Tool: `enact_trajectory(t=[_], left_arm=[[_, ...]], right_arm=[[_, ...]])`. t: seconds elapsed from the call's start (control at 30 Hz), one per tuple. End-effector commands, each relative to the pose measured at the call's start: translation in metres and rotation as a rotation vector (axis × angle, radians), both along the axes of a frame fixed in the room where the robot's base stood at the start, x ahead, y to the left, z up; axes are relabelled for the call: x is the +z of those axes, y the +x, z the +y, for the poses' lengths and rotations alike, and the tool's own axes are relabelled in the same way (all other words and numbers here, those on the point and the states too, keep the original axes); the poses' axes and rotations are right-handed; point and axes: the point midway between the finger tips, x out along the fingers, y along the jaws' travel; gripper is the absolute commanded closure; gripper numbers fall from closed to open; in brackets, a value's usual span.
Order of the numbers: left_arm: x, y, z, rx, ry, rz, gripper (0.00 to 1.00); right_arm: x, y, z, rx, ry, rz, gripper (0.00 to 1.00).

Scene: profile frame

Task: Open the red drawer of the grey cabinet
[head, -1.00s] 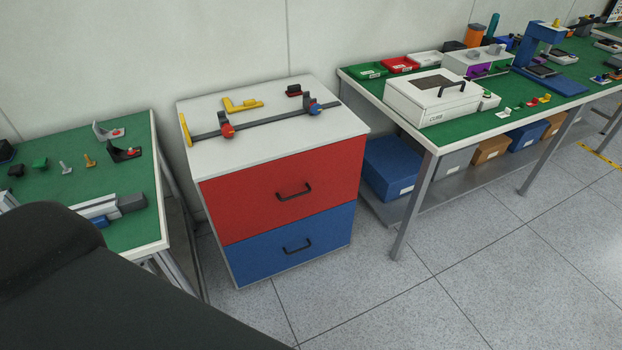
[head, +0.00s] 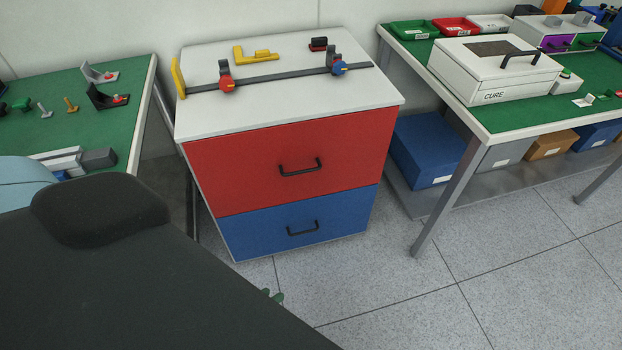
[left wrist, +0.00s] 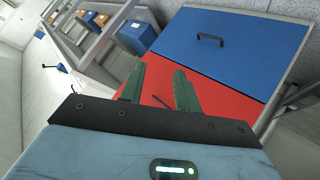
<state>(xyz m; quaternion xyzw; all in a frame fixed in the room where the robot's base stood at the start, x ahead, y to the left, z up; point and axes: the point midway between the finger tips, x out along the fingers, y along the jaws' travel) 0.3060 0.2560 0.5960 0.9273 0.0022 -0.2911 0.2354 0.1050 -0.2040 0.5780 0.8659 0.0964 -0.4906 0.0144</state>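The grey cabinet (head: 230,118) has a red drawer (head: 240,170) on top, shut, with a black bar handle (head: 300,168). The red front also shows in the left wrist view (left wrist: 232,95), where its handle (left wrist: 160,101) appears between the green fingers. My left gripper (left wrist: 160,70) is open and empty there, its fingers apart and pointing toward the cabinet, not around the handle. My right gripper is not in view.
A blue drawer (head: 255,230) with its own handle is shut below the red one. A rail with clamps (head: 275,77) lies on the cabinet top. Green-topped tables stand left (head: 130,85) and right (head: 520,118). The floor in front (head: 390,300) is clear.

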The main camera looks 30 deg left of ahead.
Motion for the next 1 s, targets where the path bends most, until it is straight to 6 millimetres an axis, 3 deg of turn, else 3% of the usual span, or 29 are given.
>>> enact_trajectory(t=[0.03, 0.17, 0.3, 0.5, 0.7, 1.0], left_arm=[[-0.021, 0.022, 0.01, 0.046, -0.057, -0.034, 0.68], [-0.031, 0.084, 0.036, 0.165, -0.231, -0.152, 0.68], [-0.029, 0.151, 0.067, 0.27, -0.431, -0.294, 0.68], [-0.011, 0.227, 0.109, 0.366, -0.708, -0.481, 0.68], [0.008, 0.265, 0.135, 0.4, -0.879, -0.592, 0.68], [0.017, 0.274, 0.142, 0.406, -0.926, -0.62, 0.68]], right_arm=[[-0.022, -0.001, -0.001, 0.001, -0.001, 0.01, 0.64], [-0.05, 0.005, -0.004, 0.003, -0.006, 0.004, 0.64], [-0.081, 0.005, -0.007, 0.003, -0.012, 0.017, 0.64], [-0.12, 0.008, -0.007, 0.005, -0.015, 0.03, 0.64], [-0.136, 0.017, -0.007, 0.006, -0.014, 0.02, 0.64], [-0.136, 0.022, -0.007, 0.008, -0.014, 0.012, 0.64]])
